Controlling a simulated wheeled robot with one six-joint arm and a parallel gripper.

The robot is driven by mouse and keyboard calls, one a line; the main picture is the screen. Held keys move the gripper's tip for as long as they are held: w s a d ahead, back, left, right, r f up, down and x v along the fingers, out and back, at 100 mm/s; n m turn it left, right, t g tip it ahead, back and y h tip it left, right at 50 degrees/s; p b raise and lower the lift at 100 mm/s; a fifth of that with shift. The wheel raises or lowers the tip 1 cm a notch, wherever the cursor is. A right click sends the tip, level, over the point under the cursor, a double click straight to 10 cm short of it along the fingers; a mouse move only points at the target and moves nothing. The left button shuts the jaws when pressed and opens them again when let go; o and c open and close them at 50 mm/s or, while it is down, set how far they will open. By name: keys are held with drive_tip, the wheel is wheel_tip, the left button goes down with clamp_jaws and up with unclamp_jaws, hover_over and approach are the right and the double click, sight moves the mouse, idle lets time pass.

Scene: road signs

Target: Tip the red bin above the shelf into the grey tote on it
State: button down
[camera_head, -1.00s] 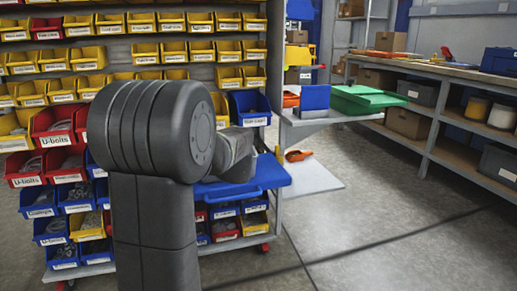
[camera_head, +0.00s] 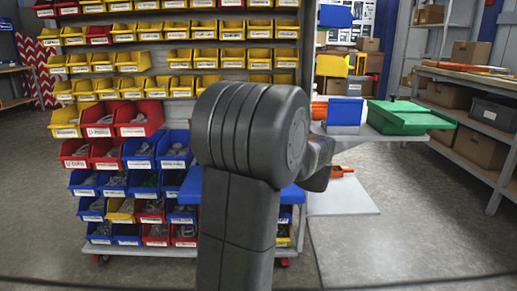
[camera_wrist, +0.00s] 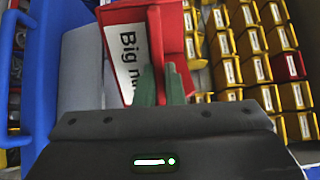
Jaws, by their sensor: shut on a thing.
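In the wrist view my gripper (camera_wrist: 163,85) is shut on a red bin (camera_wrist: 176,24) with a white label reading "Big nu…". The bin is tilted in this view, and its inside is hidden. In the head view my own arm covers the gripper and the held bin. A dark grey tote (camera_head: 495,113) sits on the shelf under the right-hand bench; I cannot tell whether it is the task's tote.
A rack of yellow bins (camera_head: 180,57) stands ahead, with red and blue bins below. A blue cart part (camera_wrist: 38,70) is beside the gripper. A grey shelf (camera_head: 380,136) holds a green box (camera_head: 405,119) and a blue bin (camera_head: 345,112). Floor is clear at right.

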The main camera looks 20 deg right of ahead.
wheel_tip(320, 180, up, 4)
drive_tip(key=s+a+m+p, duration=0.1)
drive_tip(key=a+m+p, duration=0.1)
drive_tip(key=m+p, duration=1.35)
drive_tip(key=w+d+f+m+p, duration=0.1)
drive_tip(key=w+d+m+p, duration=0.2)
drive_tip(key=p, duration=1.7)
drive_tip(key=shift+w+d+m+p, duration=0.35)
drive_tip(key=shift+d+m, duration=1.6)
drive_tip(key=shift+m, duration=1.4)
